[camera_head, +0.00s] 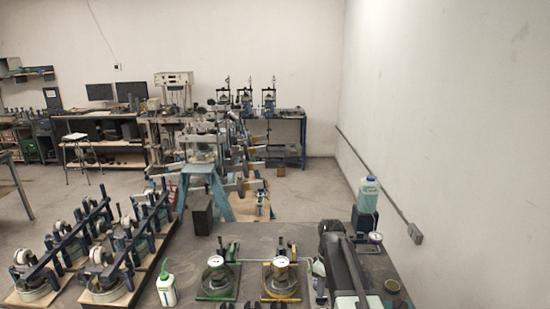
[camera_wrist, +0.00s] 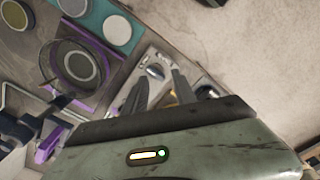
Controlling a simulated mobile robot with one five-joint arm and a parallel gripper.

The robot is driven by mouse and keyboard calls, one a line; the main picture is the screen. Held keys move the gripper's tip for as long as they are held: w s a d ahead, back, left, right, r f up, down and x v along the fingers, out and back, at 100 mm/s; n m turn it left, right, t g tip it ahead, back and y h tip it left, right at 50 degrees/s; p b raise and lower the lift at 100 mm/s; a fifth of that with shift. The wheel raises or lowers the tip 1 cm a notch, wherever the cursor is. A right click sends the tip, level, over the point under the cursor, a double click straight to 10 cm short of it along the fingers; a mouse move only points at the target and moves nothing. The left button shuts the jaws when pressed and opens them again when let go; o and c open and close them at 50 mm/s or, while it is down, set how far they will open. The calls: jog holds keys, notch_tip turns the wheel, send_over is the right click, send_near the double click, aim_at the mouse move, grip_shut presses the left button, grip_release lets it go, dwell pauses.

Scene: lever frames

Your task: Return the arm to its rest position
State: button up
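My gripper (camera_wrist: 158,82) shows in the wrist view, behind its grey-green housing with a small lit indicator. Its two dark fingers stand apart, and a pale panel with a dark knob shows beyond them. I see nothing held between the fingers. In the head view, a dark, long, rounded shape (camera_head: 343,268) stands at the lower right of the near table; I cannot tell whether it is part of my arm. The gripper's fingers cannot be made out in the head view.
The wall is close at right. Purple-framed round parts (camera_wrist: 78,66) show in the wrist view.

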jog(key=s+f+m+b, duration=0.2)
jog(key=s+f+m, duration=0.1)
jog(key=s+m, duration=0.2)
jog(key=s+f+m+b, duration=0.2)
jog(key=s+m, duration=0.3)
jog(key=s, duration=0.4)
jog(key=shift+f+b, duration=0.35)
jog(key=shift+f, duration=0.05)
